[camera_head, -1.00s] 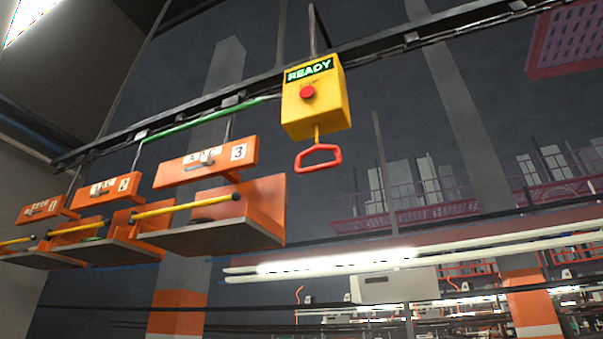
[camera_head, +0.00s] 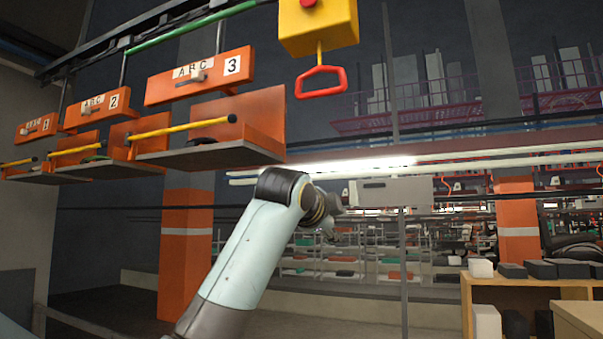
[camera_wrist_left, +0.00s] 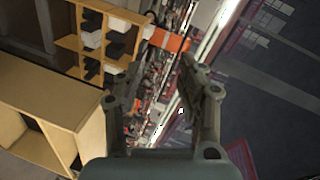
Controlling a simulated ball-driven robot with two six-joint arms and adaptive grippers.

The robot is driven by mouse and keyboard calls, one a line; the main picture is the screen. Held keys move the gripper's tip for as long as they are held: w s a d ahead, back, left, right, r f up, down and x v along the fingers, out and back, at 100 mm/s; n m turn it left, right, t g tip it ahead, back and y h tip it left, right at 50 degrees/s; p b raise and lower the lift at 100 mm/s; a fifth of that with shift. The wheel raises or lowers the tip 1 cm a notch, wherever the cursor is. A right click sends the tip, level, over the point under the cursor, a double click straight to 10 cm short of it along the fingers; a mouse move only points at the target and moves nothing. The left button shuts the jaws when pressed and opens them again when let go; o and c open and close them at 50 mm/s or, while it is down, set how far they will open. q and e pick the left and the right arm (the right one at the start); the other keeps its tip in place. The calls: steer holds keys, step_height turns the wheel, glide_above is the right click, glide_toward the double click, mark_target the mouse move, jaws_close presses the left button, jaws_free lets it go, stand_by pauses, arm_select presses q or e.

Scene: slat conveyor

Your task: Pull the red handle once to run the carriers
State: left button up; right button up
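The red handle (camera_head: 321,82) is a loop hanging from a short yellow stem under the yellow control box (camera_head: 318,27). The box's upper part is cut off by the frame's top. My left gripper (camera_head: 332,208) is below the handle in the head view, well apart from it, and looks small and dark there. In the left wrist view my left gripper (camera_wrist_left: 160,66) has its two fingers spread with nothing between them. Orange carriers, numbered 1 (camera_head: 37,127), 2 (camera_head: 97,108) and 3 (camera_head: 200,76), hang in a row at the left. My right gripper is not in view.
Yellow bars (camera_head: 180,127) run across the front of the carriers. Carrier 3's shelf (camera_head: 210,154) is close above and left of my left arm. A wooden shelf unit (camera_head: 505,285) with dark and white items stands at lower right. The space directly beneath the handle looks clear.

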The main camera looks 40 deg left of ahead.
arm_select(q)
steer(key=s+r+m+t+p, duration=0.1)
steer(key=s+r, duration=0.1)
steer(key=r, duration=0.5)
steer(key=s+r+t+p, duration=0.1)
steer(key=s+r, duration=0.2)
steer(key=r, duration=0.4)
steer(key=m+t+y+p, duration=0.2)
glide_toward(319, 93)
steer(key=x, duration=1)
steer(key=shift+w, duration=0.25)
steer(key=shift+c, duration=0.3)
steer(key=shift+h, duration=0.4)
jaws_close()
